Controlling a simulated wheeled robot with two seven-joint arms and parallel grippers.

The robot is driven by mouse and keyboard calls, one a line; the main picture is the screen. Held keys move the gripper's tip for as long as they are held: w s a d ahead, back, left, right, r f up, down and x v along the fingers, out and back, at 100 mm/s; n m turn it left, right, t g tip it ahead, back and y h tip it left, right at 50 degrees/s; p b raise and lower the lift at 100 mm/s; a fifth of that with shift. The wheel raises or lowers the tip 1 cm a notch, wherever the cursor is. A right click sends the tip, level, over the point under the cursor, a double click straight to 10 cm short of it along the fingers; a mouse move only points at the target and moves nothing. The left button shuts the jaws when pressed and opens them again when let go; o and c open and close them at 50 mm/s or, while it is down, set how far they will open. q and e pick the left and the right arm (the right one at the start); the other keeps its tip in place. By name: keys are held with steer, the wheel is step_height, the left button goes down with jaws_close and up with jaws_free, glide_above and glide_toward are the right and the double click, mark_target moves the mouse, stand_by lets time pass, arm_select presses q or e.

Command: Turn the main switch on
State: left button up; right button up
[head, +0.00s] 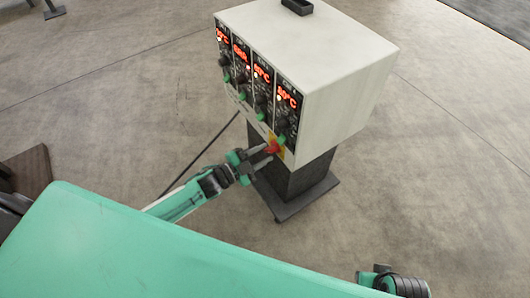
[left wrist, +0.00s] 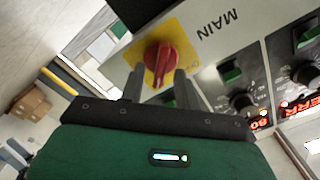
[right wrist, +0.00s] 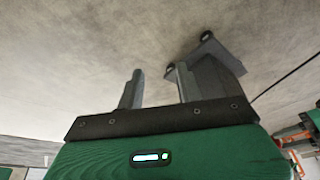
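The main switch (head: 272,147) is a red rotary knob on a yellow plate at the lower right of the control box's front. My right gripper (right wrist: 155,85) is open and empty, away from the box.
The white control box (head: 345,75) stands on a dark pedestal (head: 297,180) with a flat foot. Its front has several controller panels with lit red displays, black knobs and green switches. A cable runs along the floor to the left. The concrete floor around is mostly clear.

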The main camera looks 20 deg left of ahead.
arm_select(q)
steer(key=v, duration=1.2)
steer(key=shift+s+a, duration=0.2)
arm_select(e)
steer(key=shift+w+f, duration=0.15)
steer(key=shift+f, duration=0.4)
steer(key=shift+a+r, duration=0.1)
